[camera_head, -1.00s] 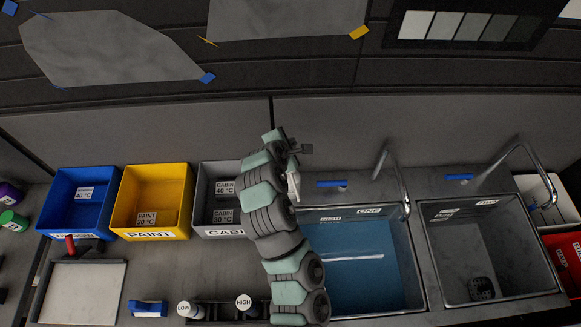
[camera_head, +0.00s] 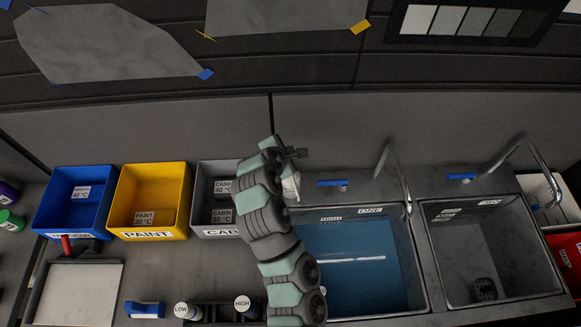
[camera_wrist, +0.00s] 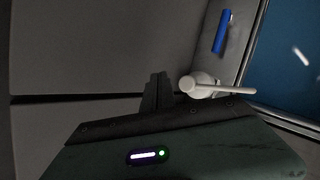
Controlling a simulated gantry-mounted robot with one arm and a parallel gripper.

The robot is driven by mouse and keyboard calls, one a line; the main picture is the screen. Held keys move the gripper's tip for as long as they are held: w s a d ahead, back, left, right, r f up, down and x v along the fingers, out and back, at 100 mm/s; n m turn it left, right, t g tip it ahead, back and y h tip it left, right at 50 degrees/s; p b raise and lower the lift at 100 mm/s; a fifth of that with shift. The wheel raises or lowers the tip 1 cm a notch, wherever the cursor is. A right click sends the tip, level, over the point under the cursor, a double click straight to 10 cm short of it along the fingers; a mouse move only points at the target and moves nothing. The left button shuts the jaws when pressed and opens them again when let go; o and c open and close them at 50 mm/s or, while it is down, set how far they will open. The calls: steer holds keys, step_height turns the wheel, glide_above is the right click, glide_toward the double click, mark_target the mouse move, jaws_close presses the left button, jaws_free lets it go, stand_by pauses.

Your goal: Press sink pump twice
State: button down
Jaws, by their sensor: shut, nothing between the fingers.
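The white sink pump (camera_wrist: 212,88) shows in the wrist view with a round head and a long thin spout pointing right. It also shows in part in the head view (camera_head: 291,186), beside my arm at the back left of the blue-filled sink. My gripper (camera_wrist: 157,88) is shut and empty, just left of the pump head in the wrist view. In the head view my gripper (camera_head: 297,153) is above and behind the pump. I cannot tell whether the two touch. My wrist hides the pump's lower part.
The sink with blue water (camera_head: 345,268) lies right of my arm, with a tall faucet (camera_head: 400,175) and a blue lever (camera_head: 332,183). Blue (camera_head: 72,228), yellow (camera_head: 178,176) and grey bins (camera_head: 205,186) stand left.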

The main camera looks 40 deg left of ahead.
step_height(320, 180, down, 5)
steer(key=shift+b, duration=1.05)
stand_by(1.1)
steer(key=shift+f+b, duration=0.35)
steer(key=shift+f, duration=0.05)
steer(key=shift+f+b, duration=0.6)
steer(key=shift+f, duration=0.35)
stand_by(0.8)
stand_by(0.4)
steer(key=shift+d+r+p, duration=0.1)
steer(key=shift+r+p, duration=0.6)
steer(key=shift+r, duration=0.6)
steer(key=shift+r+p, duration=1.2)
steer(key=shift+r, duration=1.35)
